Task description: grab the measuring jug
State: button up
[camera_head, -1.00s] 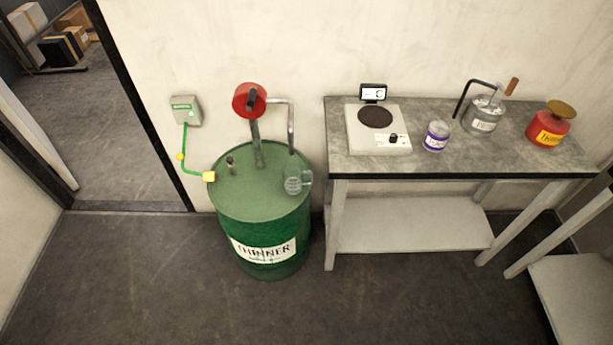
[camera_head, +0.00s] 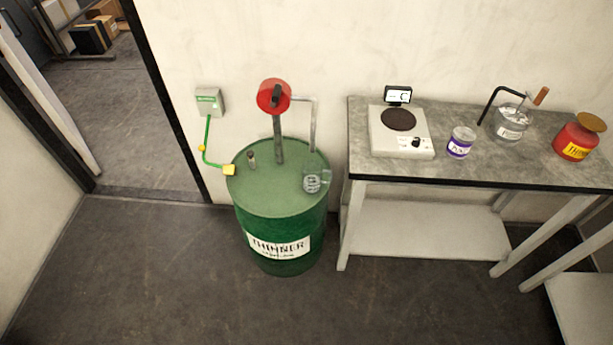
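A small clear measuring jug (camera_head: 312,184) with a handle on its right stands upright on the right part of the green drum's lid (camera_head: 270,200). It is below the spout of the drum's hand pump (camera_head: 277,140), which has a red round head and a grey outlet pipe. The jug looks empty, but it is too small to be sure. My gripper is not in this view.
A workbench (camera_head: 465,182) stands right of the drum, holding a scale (camera_head: 402,143), a purple-labelled tin (camera_head: 461,142), a clear pot (camera_head: 510,124) and a red can (camera_head: 579,136). A green grounding cable (camera_head: 207,140) with a yellow clamp reaches the drum's left rim. Floor in front is clear.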

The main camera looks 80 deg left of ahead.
aim_at(312, 170)
jog(key=u, duration=0.05)
jog(key=k, duration=1.4)
jog(key=u, duration=2.15)
jog(key=i, duration=0.4)
jog(key=u, duration=0.15)
